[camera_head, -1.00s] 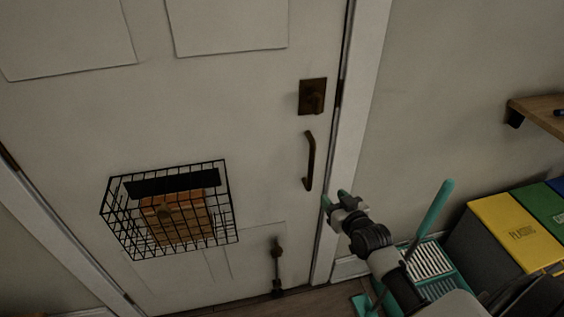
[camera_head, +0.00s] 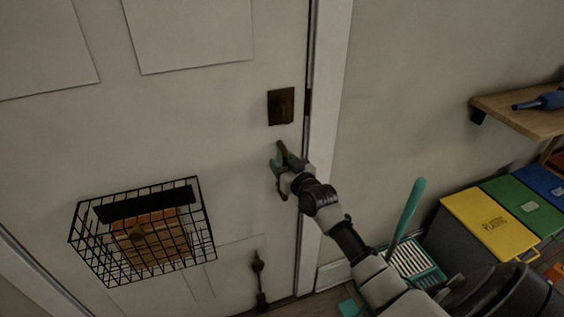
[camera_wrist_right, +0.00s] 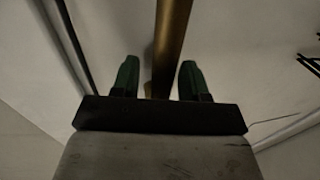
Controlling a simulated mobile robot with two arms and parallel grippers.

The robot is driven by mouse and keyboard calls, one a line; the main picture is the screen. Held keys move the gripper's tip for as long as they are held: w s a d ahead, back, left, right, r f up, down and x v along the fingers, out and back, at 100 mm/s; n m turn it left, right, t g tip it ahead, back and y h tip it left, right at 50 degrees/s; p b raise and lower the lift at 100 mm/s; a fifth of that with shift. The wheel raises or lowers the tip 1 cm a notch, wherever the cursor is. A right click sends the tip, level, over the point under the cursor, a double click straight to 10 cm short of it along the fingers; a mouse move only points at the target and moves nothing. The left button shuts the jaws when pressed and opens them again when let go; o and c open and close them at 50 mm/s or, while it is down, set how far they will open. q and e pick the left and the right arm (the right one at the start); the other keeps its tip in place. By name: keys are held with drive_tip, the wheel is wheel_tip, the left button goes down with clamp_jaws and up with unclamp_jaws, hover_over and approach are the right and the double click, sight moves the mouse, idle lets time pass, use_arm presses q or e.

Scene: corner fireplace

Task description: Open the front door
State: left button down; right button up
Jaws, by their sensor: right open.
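The front door (camera_head: 190,110) is white and stands shut in its frame. Its dark bronze pull handle (camera_head: 282,150) is mostly hidden behind my right gripper (camera_head: 277,166) in the head view. In the right wrist view the handle bar (camera_wrist_right: 170,45) runs upright between the two green fingertips of the right gripper (camera_wrist_right: 158,80). The fingers are open, with a gap on each side of the bar. A dark square lock plate (camera_head: 281,106) sits on the door above the handle. My left gripper is not in view.
A black wire basket (camera_head: 142,230) with an orange-brown item hangs on the door at left. A dark bolt (camera_head: 258,280) is low on the door. Yellow (camera_head: 490,222) and green bins, a teal-handled brush (camera_head: 408,215) and a wooden shelf (camera_head: 535,112) are at right.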

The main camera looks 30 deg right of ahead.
drive_tip(key=shift+w, duration=0.25)
clamp_jaws()
